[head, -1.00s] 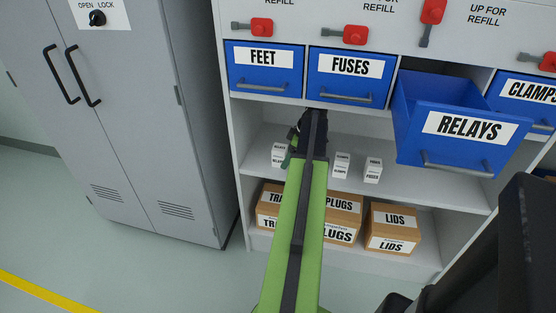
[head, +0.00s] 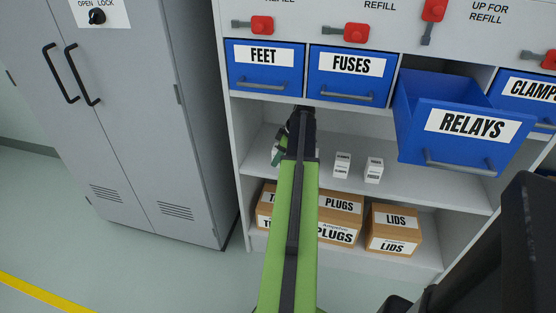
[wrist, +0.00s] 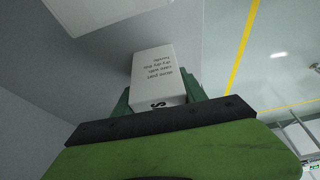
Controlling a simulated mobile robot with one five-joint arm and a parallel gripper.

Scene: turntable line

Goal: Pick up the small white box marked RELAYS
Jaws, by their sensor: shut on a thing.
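My gripper (head: 282,150) is at the left end of the open shelf below the drawers. In the wrist view, its green fingers (wrist: 158,95) stand on both sides of a small white box (wrist: 152,72) and are shut on it. Fine print and one large letter S show on the box; the rest of its label is hidden. In the head view, this box is almost wholly covered by my gripper, at the spot where the small white box with the RELAYS-like label stood. I cannot tell whether it touches the shelf.
Two other small white boxes, CLAMPS (head: 342,166) and FUSES (head: 374,171), stand to the right on the shelf (head: 430,190). The blue RELAYS drawer (head: 465,150) is pulled out; the FEET (head: 265,85) and FUSES (head: 340,92) drawers are shut above. A grey cabinet (head: 150,150) stands left.

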